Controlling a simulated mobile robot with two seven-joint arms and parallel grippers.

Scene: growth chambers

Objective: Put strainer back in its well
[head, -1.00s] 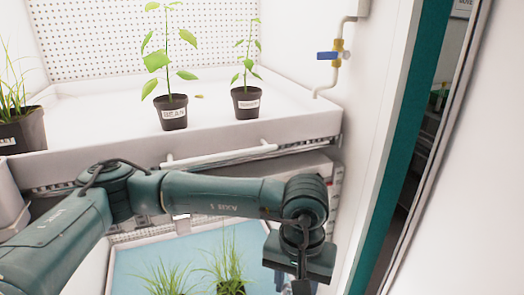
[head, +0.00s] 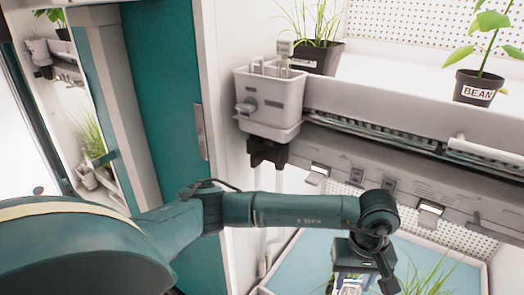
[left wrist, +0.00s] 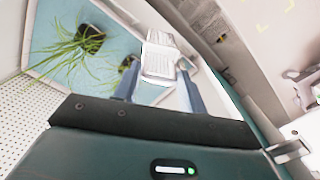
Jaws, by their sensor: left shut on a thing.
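My left gripper (head: 352,284) hangs low, over the lower tray, near the bottom edge of the head view. In the left wrist view its fingers (left wrist: 160,85) are shut on a pale, slatted piece, which looks like the strainer (left wrist: 160,60). Only a small part of it shows in the head view. A grey box (head: 270,105), likely the one with the well, is fixed at the left end of the upper tray. Upright wire pieces show in its open top; its inside is mostly hidden. The gripper is below and right of the box. My right gripper is not in view.
The upper white tray (head: 375,92) holds a grass pot (head: 318,58) and a bean pot (head: 476,88). Below is a blue-floored tray (head: 318,255) with grass plants (head: 430,275). A teal panel (head: 160,80) and wall stand left of the box.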

